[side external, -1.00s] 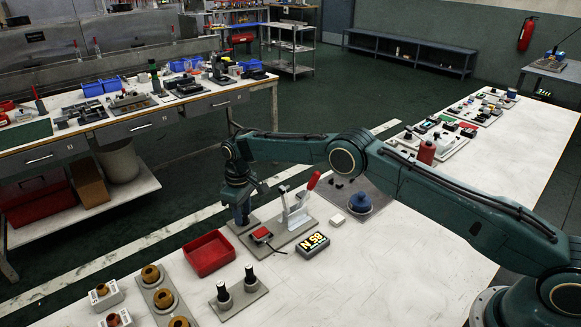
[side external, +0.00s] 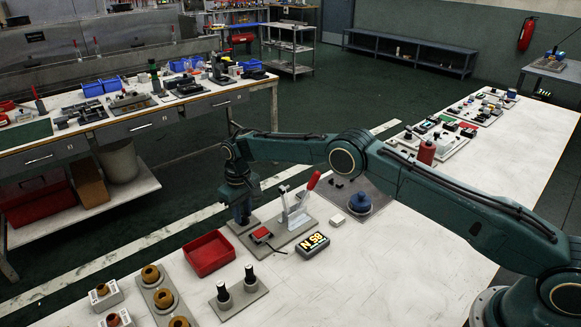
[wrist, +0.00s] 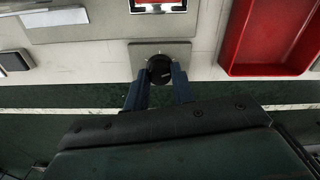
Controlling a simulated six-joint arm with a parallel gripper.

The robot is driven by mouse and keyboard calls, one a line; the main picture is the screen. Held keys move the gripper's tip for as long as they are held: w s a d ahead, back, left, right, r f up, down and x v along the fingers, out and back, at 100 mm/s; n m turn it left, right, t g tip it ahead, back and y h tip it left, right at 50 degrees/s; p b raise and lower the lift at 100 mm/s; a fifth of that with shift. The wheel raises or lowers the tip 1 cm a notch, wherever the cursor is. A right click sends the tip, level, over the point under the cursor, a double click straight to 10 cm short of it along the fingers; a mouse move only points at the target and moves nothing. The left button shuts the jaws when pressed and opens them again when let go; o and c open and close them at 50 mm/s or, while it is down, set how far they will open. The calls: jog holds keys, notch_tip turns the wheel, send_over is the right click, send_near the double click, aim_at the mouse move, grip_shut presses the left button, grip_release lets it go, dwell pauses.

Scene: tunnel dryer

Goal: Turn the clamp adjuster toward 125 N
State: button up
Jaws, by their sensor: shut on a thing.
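My gripper (wrist: 158,84) is shut on the dark round clamp adjuster (wrist: 160,66), with one blue finger on each side. The adjuster stands on a small grey plate (wrist: 182,47). In the side view my gripper (side external: 243,217) points down at the far end of the clamp's grey base (side external: 286,236), and the adjuster is hidden there. The toggle clamp (side external: 296,213) with its red handle (side external: 314,180) stands upright to the right. A black display (side external: 313,245) shows lit digits and an N, turned over from this side; I cannot read the number surely.
A red tray (side external: 209,254) lies in front of the gripper and also shows at right in the wrist view (wrist: 272,72). Two black-topped posts (side external: 236,289) stand nearer. A blue domed part (side external: 360,202) is to the right. The near white bench (side external: 370,285) is clear.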

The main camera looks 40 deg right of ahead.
aim_at(243, 215)
jog(key=o, duration=1)
jog(key=shift+r, duration=0.1)
notch_tip(243, 215, up, 14)
dwell(0.5)
